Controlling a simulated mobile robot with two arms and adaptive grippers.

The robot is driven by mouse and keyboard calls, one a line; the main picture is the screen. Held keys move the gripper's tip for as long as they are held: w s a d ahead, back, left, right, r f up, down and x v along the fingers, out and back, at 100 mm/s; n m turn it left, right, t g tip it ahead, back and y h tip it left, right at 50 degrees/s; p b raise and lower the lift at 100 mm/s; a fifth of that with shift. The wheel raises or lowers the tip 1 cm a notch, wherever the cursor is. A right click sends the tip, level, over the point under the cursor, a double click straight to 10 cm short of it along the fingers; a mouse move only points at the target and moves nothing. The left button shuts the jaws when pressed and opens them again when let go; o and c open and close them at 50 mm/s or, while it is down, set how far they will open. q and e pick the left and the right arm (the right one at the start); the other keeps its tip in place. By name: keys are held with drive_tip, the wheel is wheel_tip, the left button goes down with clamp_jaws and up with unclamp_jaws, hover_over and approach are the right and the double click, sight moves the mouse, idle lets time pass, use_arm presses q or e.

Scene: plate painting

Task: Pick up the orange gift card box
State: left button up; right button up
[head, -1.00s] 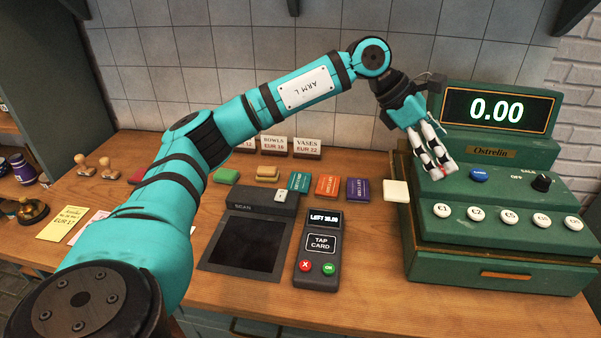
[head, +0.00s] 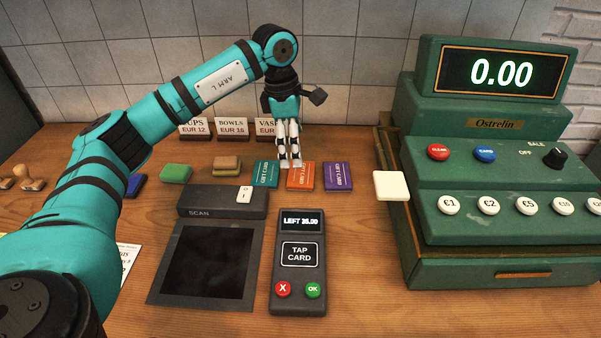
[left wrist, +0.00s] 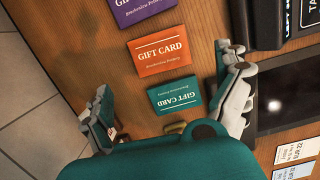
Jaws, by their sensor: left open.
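The orange gift card box (head: 301,178) lies flat on the wooden counter between a teal gift card box (head: 265,174) and a purple one (head: 338,176). My left gripper (head: 290,163) points down just behind and above the orange box's left part in the head view. In the left wrist view the orange box (left wrist: 160,54) lies ahead of the open, empty fingers (left wrist: 170,95), and the teal box (left wrist: 174,95) sits between them. The purple box (left wrist: 142,10) is at the top edge. My right gripper is not in view.
A scanner (head: 208,258) and a card terminal (head: 299,262) stand in front of the boxes. A green cash register (head: 490,190) is at the right, with a white square pad (head: 391,186) beside it. Price signs (head: 232,128) stand behind; green (head: 176,174) and tan blocks (head: 227,164) lie left.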

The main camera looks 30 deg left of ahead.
sight(301, 173)
use_arm(q)
wheel_tip(301, 173, down, 2)
drive_tip(key=shift+w+d+f, duration=0.1)
drive_tip(key=shift+d, duration=0.05)
drive_tip(key=shift+f, duration=0.15)
drive_tip(key=shift+d+f, duration=0.1)
drive_tip(key=shift+f, duration=0.2)
drive_tip(key=f, duration=0.1)
drive_tip(key=f+p, duration=0.1)
drive_tip(key=f, duration=0.1)
drive_tip(key=shift+d+f+p, duration=0.3)
drive_tip(key=shift+w+f, duration=0.1)
drive_tip(key=shift+f, duration=0.4)
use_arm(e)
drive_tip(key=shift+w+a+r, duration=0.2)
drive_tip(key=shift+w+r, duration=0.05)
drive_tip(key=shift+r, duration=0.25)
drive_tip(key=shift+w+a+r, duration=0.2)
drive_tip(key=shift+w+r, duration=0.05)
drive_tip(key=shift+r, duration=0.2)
use_arm(q)
drive_tip(key=c, duration=0.9)
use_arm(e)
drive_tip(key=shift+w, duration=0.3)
